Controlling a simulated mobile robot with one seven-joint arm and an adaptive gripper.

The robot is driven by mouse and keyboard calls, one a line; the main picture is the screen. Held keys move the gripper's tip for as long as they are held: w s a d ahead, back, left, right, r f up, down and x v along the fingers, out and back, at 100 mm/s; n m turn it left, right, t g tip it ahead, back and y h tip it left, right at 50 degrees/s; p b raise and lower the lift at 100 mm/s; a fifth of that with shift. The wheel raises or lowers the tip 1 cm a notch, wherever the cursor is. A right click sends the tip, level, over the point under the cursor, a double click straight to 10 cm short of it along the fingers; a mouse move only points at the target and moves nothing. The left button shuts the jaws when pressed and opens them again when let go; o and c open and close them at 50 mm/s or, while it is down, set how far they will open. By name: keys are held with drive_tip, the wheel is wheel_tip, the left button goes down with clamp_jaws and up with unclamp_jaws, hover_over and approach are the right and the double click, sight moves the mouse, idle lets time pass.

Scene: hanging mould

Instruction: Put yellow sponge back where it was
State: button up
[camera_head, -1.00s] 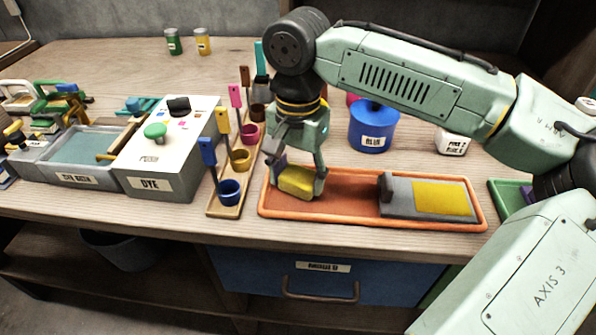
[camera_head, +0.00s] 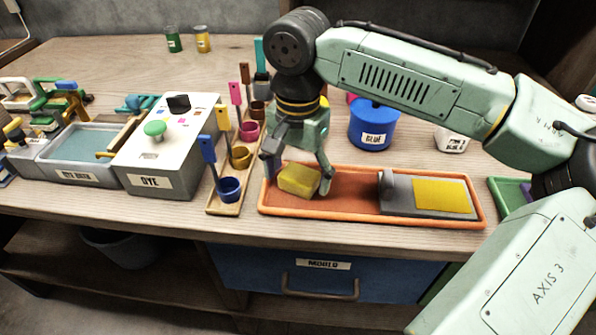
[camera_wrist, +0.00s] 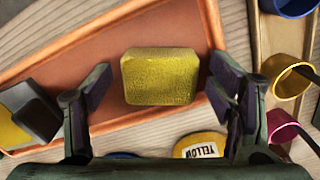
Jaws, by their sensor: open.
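The yellow sponge (camera_head: 299,180) rests in the left part of the orange tray (camera_head: 345,208). In the wrist view the sponge (camera_wrist: 160,77) lies flat on the tray floor between my fingers, with a gap on each side. My gripper (camera_head: 297,172) is open around it, pointing down, one finger on each side of the sponge. In the wrist view both fingers of my gripper (camera_wrist: 160,90) are spread and not touching the sponge.
A grey block with a yellow pad (camera_head: 441,196) fills the tray's right part. A rack of small coloured cups (camera_head: 229,190) stands close left of the tray. A blue pot (camera_head: 374,126) stands behind. The grey dye box (camera_head: 165,150) is further left.

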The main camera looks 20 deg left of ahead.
sight(300, 175)
wheel_tip(300, 175, up, 12)
drive_tip(key=shift+r, duration=0.2)
drive_tip(key=shift+d, duration=0.15)
idle(0.4)
